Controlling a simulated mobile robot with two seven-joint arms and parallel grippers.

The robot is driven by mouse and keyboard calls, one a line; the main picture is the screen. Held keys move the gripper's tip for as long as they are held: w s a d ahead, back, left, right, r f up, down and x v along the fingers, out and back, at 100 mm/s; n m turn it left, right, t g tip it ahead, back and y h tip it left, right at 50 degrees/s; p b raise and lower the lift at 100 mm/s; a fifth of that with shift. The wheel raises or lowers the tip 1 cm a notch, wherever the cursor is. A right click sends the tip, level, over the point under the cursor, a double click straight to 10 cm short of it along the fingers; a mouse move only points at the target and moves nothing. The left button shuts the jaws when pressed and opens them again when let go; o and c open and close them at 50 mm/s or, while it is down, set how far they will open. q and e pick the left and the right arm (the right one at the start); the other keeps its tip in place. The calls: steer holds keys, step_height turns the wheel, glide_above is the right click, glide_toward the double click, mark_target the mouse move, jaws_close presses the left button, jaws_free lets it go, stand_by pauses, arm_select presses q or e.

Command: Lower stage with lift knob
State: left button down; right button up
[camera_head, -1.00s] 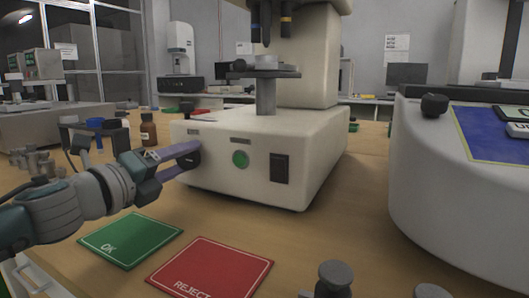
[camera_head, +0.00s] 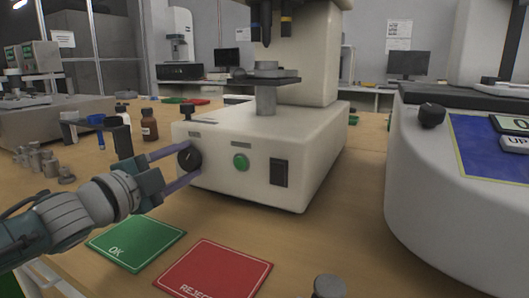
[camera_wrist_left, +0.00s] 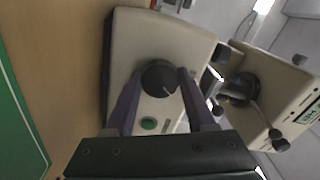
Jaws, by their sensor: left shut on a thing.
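The lift knob (camera_head: 189,158) is a round black dial with a pale pointer line on the front left of the cream instrument's base. My left gripper (camera_head: 181,165) has one finger above and one below the knob, shut on it. In the left wrist view the knob (camera_wrist_left: 158,77) sits between the two purple fingers (camera_wrist_left: 160,92), its pointer line visible. The stage (camera_head: 264,77) is a dark plate with a grey disc on top. It stands on a grey post (camera_head: 266,101) above the base, below the objectives. My right gripper is not in view.
A green button (camera_head: 241,162) and a black switch (camera_head: 280,172) are right of the knob. The green OK mat (camera_head: 135,241) and red REJECT mat (camera_head: 214,272) lie in front. A brown bottle (camera_head: 149,127) stands left. Another white instrument (camera_head: 440,190) stands right.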

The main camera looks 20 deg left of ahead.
arm_select(q)
steer(key=n+p, duration=0.1)
steer(key=n, duration=0.4)
steer(key=shift+n, duration=0.4)
stand_by(0.3)
steer(key=shift+c, duration=1.2)
jaws_free()
steer(key=shift+p, duration=0.3)
steer(key=s+p, duration=0.1)
steer(key=s, duration=0.2)
steer(key=s+p, duration=0.1)
steer(key=s, duration=0.2)
steer(key=s+p, duration=0.1)
steer(key=s, duration=0.3)
steer(key=shift+a, duration=0.4)
